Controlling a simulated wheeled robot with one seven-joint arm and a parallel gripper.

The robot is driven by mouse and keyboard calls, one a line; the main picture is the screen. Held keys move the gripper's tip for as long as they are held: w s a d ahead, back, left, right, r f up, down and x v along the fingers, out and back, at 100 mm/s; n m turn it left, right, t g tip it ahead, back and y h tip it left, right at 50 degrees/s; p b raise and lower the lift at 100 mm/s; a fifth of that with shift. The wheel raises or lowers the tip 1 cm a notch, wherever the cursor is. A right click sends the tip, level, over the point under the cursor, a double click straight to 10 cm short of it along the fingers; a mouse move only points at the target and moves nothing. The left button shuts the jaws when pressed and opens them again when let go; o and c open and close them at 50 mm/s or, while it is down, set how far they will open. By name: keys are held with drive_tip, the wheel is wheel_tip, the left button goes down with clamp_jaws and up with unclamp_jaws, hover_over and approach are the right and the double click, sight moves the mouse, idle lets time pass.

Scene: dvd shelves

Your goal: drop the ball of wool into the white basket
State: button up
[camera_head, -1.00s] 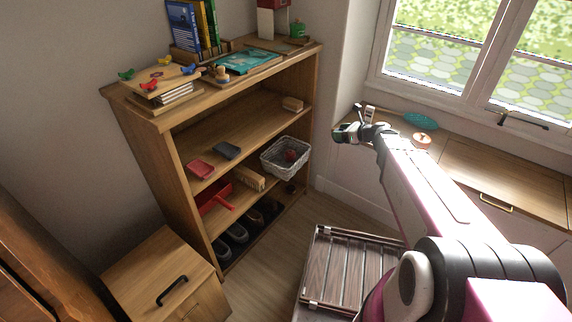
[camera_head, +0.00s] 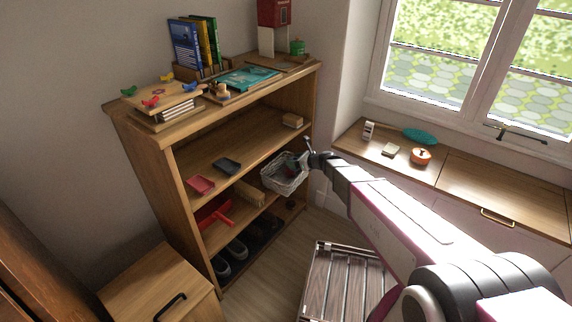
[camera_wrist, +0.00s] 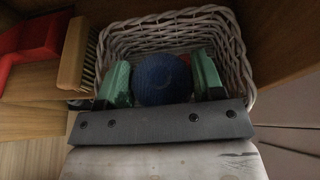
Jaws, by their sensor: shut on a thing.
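The white wicker basket (camera_head: 280,184) sits on a shelf at the right end of the wooden shelf unit. It fills the upper middle of the wrist view (camera_wrist: 128,42). My gripper (camera_head: 297,161) is at the basket's opening. In the wrist view, its green fingers (camera_wrist: 161,76) are shut on the blue ball of wool (camera_wrist: 162,84), one finger on each side. The ball appears over or just inside the basket; its exact height above the basket floor cannot be told. A bit of something orange-red shows behind the ball, mostly hidden.
The wooden shelf unit (camera_head: 142,140) has a board just above the basket, limiting room. A brush (camera_head: 249,194) and red dustpan (camera_head: 214,213) lie left of the basket; shoes (camera_head: 237,249) stand below. The windowsill counter (camera_head: 440,172) holds several small things.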

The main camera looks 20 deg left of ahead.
drive_tip(key=f+x, duration=0.1)
drive_tip(key=x, duration=0.5)
drive_tip(key=shift+d, duration=0.15)
drive_tip(key=shift+s+f, duration=0.1)
drive_tip(key=shift+f, duration=0.25)
drive_tip(key=o, duration=0.9)
